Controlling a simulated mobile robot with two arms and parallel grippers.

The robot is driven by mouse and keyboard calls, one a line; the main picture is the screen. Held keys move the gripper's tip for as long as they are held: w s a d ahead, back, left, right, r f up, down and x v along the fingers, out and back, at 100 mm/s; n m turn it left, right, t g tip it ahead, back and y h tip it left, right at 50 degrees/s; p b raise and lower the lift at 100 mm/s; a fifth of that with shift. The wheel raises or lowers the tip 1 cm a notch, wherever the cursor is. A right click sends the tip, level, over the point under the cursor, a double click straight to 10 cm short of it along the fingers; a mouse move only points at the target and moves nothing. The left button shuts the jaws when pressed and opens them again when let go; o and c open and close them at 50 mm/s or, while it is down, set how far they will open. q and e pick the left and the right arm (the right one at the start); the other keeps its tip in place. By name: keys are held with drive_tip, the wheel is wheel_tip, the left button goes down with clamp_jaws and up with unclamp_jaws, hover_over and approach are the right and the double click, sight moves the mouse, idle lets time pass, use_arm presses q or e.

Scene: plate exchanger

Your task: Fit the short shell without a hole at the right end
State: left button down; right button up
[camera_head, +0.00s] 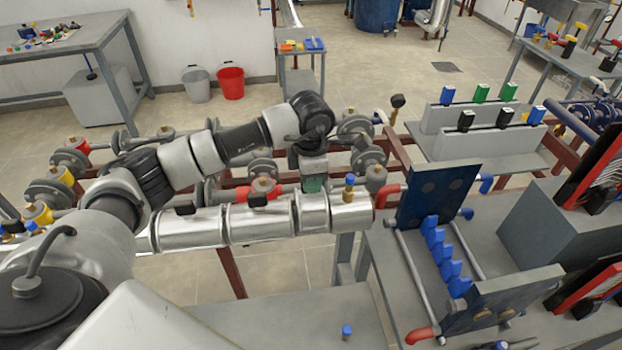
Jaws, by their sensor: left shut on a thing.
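My left gripper (313,166) points down over the silver-clad pipe and is shut on a small green part. The short silver shell section (313,214) lies directly below it, in line with the other cladding. The green part appears to be its handle, but the fingers hide where they join. To its right, the end section (353,215) has a blue-topped fitting (350,184) standing up from it. To the left are two longer silver shells (259,222) and (190,232) with black knobs. I cannot tell whether the shell is seated or slightly raised. My right gripper is not in view.
A plate exchanger with a blue end plate (436,193) and blue plates (440,254) stands right of the pipe. Flanged pipes and valves (262,187) run behind the cladding.

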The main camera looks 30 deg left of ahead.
use_arm(q)
drive_tip(key=shift+f, duration=0.2)
drive_tip(key=shift+f+b, duration=1.05)
drive_tip(key=shift+b, duration=0.05)
drive_tip(key=c, duration=1)
unclamp_jaws()
wheel_tip(320, 180, up, 9)
drive_tip(key=p, duration=0.4)
drive_tip(key=shift+r+p, duration=0.1)
drive_tip(key=shift+p, duration=0.25)
